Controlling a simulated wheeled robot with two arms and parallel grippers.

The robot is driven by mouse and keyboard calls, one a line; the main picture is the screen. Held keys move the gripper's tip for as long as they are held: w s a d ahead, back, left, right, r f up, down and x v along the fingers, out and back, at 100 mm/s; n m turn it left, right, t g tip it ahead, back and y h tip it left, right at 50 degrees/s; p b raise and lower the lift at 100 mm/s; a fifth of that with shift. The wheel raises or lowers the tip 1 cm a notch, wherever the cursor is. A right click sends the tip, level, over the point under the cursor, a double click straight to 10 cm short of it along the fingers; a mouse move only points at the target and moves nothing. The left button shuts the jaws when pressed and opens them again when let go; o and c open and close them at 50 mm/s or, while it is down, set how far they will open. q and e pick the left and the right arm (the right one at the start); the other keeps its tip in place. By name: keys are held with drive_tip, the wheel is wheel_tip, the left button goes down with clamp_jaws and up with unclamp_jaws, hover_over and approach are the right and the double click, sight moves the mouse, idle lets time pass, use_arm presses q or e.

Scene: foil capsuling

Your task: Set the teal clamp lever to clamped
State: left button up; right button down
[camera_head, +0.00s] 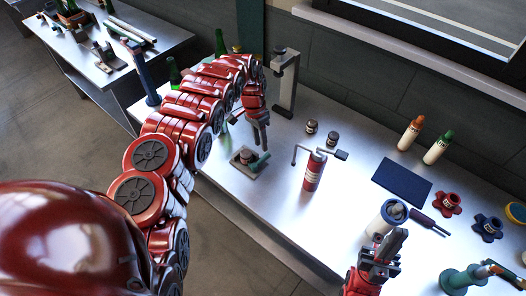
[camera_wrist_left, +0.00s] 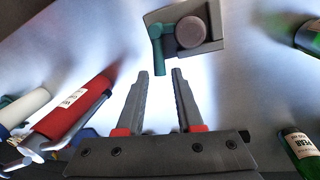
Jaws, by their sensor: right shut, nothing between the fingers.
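The teal clamp lever (camera_head: 259,161) sits on a small grey clamp base (camera_head: 236,164) on the workbench. In the left wrist view the lever (camera_wrist_left: 157,48) sits beside a round brownish disc (camera_wrist_left: 191,32) on the grey base, its free end pointing toward my fingers. My left gripper (camera_head: 262,142) is above the clamp, pointing down. In the left wrist view its fingers (camera_wrist_left: 160,74) are apart, with the lever's end around the gap between the tips; I cannot tell whether they touch it. My right gripper (camera_head: 397,242) is shut and empty at the front right, away from the clamp.
A red cylinder with a grey bent handle (camera_head: 312,172) stands right of the clamp. A grey post stand (camera_head: 287,85) rises behind my left gripper. Two small dark jars (camera_head: 332,138), a navy mat (camera_head: 402,181) and green bottles (camera_wrist_left: 299,148) are nearby. Bare bench lies between clamp and red cylinder.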

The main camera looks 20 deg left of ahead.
sight(263, 157)
use_arm(q)
drive_tip(key=f, duration=0.3)
drive_tip(key=s+d+f, duration=0.1)
drive_tip(key=shift+f+p, duration=0.4)
drive_tip(key=shift+w+f, duration=0.1)
drive_tip(key=shift+f, duration=0.25)
drive_tip(key=shift+d+f, duration=0.1)
drive_tip(key=shift+f, duration=0.45)
clamp_jaws()
idle(0.5)
